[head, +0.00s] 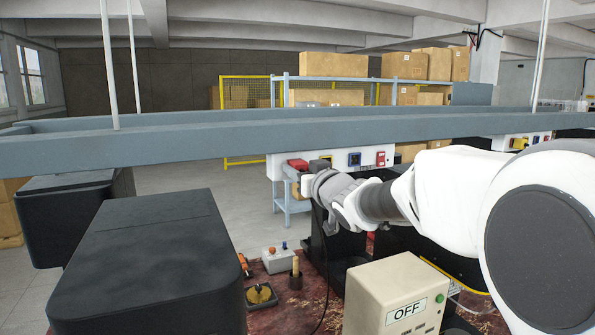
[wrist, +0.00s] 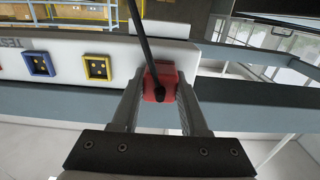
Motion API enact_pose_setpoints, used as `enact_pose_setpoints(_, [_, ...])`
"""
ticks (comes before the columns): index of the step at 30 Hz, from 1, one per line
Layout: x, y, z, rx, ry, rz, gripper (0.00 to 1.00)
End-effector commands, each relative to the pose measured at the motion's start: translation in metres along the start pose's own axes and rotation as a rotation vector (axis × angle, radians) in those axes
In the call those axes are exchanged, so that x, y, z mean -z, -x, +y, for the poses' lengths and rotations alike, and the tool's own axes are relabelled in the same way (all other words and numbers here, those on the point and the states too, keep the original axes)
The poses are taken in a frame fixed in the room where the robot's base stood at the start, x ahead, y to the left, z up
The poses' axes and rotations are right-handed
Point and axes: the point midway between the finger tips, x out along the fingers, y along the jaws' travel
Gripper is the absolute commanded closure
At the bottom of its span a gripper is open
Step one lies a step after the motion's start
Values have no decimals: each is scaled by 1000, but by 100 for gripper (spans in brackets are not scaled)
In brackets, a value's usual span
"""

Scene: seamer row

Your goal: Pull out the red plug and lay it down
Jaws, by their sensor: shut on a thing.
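The red plug (wrist: 160,80) is between the two fingers of my gripper (wrist: 158,100) in the wrist view, and the gripper is shut on it. A black cable runs from the plug across that view. The plug is at the end of the white socket panel (wrist: 90,68), past a blue socket (wrist: 39,63) and a yellow socket (wrist: 98,67). In the head view red shows (head: 297,163) at the panel's left end, beside my gripper (head: 309,172). I cannot tell how far the plug sits in its socket, as the contact is hidden.
A grey beam (head: 200,139) runs above the panel. Below, a red-brown surface (head: 295,312) holds a button box (head: 278,260), a yellow-and-black round item (head: 261,294), a dark cup with a wooden handle (head: 295,280) and a beige OFF box (head: 375,300). Dark housings (head: 150,250) stand left.

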Motion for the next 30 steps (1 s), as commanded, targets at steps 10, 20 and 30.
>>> enact_pose_setpoints(10, [0, 11, 1, -1, -1, -1, 100])
enact_pose_setpoints(20, [0, 24, 1, -1, 0, 0, 100])
enact_pose_setpoints(30, [0, 38, 0, 0, 1, 0, 100])
